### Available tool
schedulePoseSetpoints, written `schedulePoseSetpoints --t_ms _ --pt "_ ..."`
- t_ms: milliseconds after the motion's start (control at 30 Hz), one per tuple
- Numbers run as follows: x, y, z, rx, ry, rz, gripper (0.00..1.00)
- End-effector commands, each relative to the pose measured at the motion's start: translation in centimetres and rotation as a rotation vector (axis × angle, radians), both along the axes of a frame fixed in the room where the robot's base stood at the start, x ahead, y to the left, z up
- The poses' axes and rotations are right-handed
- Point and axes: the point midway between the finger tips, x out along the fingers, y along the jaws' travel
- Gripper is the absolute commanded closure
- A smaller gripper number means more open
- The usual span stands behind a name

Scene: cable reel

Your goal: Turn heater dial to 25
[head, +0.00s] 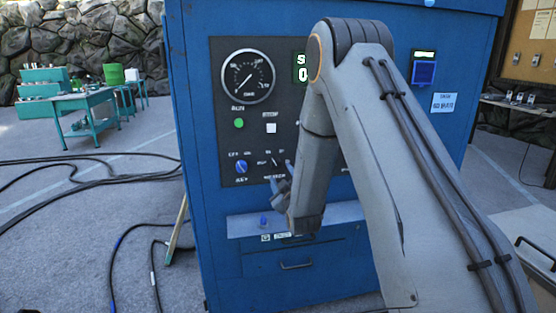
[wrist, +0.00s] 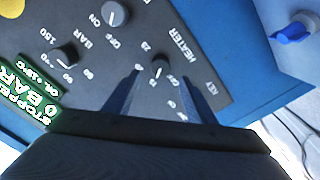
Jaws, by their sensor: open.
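The heater dial (wrist: 159,68) is a small dark round knob on the dark control panel (wrist: 205,45), under the label HEATER. Numbers and marks ring it, with 25 readable at its upper left in the wrist view; I cannot tell exactly where it points. My gripper (wrist: 160,80) is open, its two fingers on either side of the dial in the picture. Whether they touch it cannot be told. In the head view my gripper (head: 281,184) is at the lower part of the panel, and my arm hides much of the panel's right side.
A grey ON/OFF knob (wrist: 115,14) and a dark BAR knob (wrist: 65,55) are nearby on the panel. A blue-handled part (wrist: 292,33) sits on the ledge below the panel. The blue cabinet (head: 190,130) carries a pressure gauge (head: 248,76). Black hoses (head: 120,180) lie on the floor at left.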

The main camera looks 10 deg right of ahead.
Motion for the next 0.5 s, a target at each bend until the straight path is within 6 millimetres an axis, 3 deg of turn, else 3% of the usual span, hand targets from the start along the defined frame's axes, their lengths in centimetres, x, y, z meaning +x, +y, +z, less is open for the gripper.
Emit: schedulePoseSetpoints --t_ms 167,500 --pt "1.3 0.0 0.0 -0.011 -0.001 0.000 0.49" --pt "6.3 0.0 0.0 -0.009 0.000 0.000 0.49"
